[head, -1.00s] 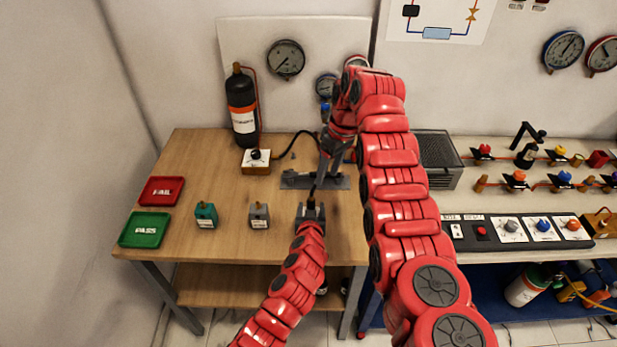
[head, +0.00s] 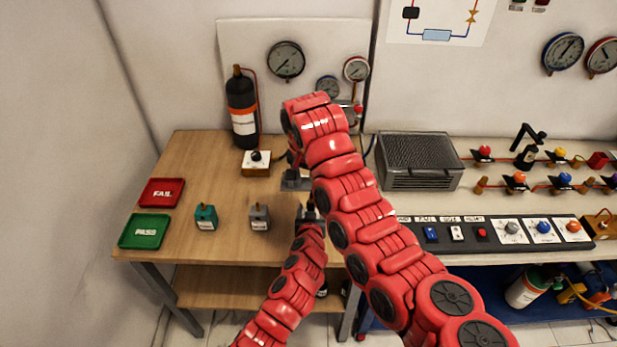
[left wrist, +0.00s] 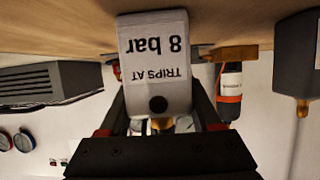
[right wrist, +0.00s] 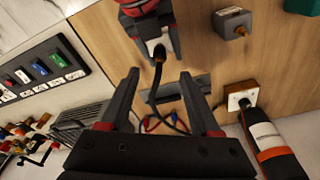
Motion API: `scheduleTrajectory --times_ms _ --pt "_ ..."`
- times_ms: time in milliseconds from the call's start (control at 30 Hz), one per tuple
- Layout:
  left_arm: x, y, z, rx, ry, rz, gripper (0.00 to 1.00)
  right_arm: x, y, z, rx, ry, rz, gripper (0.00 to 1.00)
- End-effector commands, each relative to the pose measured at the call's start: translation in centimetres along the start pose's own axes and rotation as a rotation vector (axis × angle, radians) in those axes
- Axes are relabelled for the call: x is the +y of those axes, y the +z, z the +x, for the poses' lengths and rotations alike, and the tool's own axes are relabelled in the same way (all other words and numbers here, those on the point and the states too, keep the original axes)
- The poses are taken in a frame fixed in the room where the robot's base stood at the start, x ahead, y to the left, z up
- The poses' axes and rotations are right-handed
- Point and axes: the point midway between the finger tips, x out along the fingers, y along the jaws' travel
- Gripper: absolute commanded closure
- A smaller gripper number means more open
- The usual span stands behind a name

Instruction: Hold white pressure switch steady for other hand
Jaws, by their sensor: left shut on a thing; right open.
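The white pressure switch (left wrist: 157,65) is between the jaws of my left gripper (left wrist: 160,110). Its label reads "TRIPS AT 8 bar" upside down in the left wrist view. In the head view my left gripper (head: 308,212) is near the bench's front edge, and the switch is mostly hidden. My right gripper (right wrist: 157,85) is open. In the right wrist view the white switch (right wrist: 157,45) shows beyond its fingertips, apart from them. A black hose (right wrist: 153,85) shows between the fingers, not gripped. In the head view my right arm hides the right gripper.
A teal switch (head: 206,217) and a grey switch (head: 260,217) stand left of my left gripper. Red FAIL (head: 163,200) and green PASS (head: 160,243) trays lie farther left. A grey plate (head: 292,184), a white-topped valve box (head: 256,170) and a black bottle (head: 242,105) are behind.

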Motion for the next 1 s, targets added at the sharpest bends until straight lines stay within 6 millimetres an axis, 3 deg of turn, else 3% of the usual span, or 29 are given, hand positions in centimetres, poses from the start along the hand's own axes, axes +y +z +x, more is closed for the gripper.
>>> scheduleTrajectory --times_ms 200,433,600,900,1000 --pt "0.0 0.0 0.0 0.001 0.0 0.0 1.0 0.3 0.1 4.8 -0.004 0.009 0.0 0.36" --pt "0.0 0.0 0.0 0.001 0.001 0.0 1.0 0.2 0.0 8.3 -0.001 0.007 -0.003 0.36" --pt "0.0 0.0 0.0 0.0 0.001 0.0 1.0 0.1 0.0 9.4 0.002 0.002 -0.002 0.36" --pt "0.0 0.0 0.0 0.0 0.0 0.0 1.0 0.1 0.0 9.6 0.002 0.001 -0.002 0.36" --pt "0.0 0.0 0.0 0.0 0.0 0.0 1.0 0.1 0.0 9.6 0.002 0.002 -0.002 0.54"
